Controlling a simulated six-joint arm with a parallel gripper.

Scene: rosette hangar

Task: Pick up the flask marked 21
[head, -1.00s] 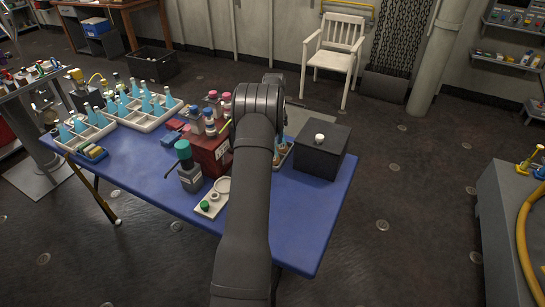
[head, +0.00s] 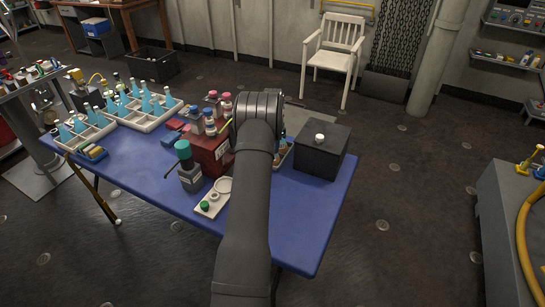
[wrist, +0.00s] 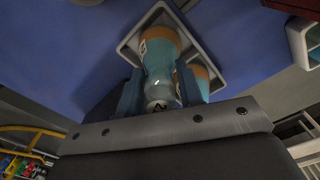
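In the wrist view a flask (wrist: 160,58) with light blue contents and an orange band stands in a small pale tray (wrist: 131,42). Its narrow neck and stoppered end point toward my gripper (wrist: 158,90). The two fingers lie on either side of the neck, very close to it. I cannot tell whether they press on it. A second similar flask (wrist: 201,80) stands beside it in the same tray. A dark mark shows on the near flask's end, but I cannot read it. In the head view my arm hides my gripper and most of this small tray (head: 287,160).
A black box (head: 318,158) with a white knob stands right of the tray on the blue table (head: 312,215). A red box (head: 208,153) with several bottles stands left. Racks (head: 155,121) of blue flasks are at the far left. The table's front right is clear.

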